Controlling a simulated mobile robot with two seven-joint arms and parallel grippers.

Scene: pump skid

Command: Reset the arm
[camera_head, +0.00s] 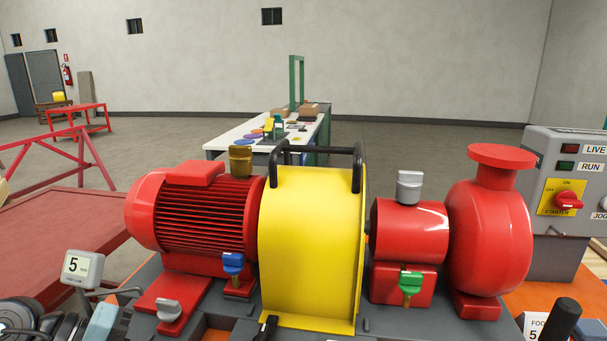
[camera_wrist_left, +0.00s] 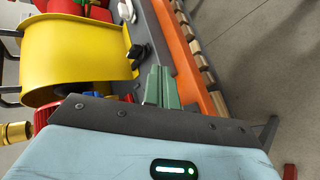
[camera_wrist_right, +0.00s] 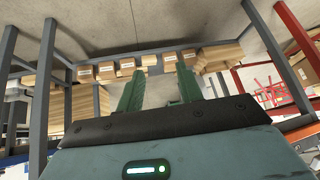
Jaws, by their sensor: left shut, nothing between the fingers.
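My left gripper (camera_wrist_left: 160,86) shows in the left wrist view with its green fingers together and nothing between them. It is beside the pump skid, near the yellow coupling guard (camera_wrist_left: 75,52) and the skid's orange edge (camera_wrist_left: 195,60). My right gripper (camera_wrist_right: 158,90) shows in the right wrist view with its green fingers apart and empty. Neither gripper's fingers can be made out in the head view. There, the yellow guard (camera_head: 308,240) stands between the red motor (camera_head: 200,215) and the red pump (camera_head: 490,235).
A control box (camera_head: 570,185) with a red starter knob stands at the right. A small display (camera_head: 82,267) reading 5 is at the lower left. A red bench (camera_head: 60,225) is at the left. A white table (camera_head: 235,138) stands behind. Shelf boxes (camera_wrist_right: 125,67) are beyond my right gripper.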

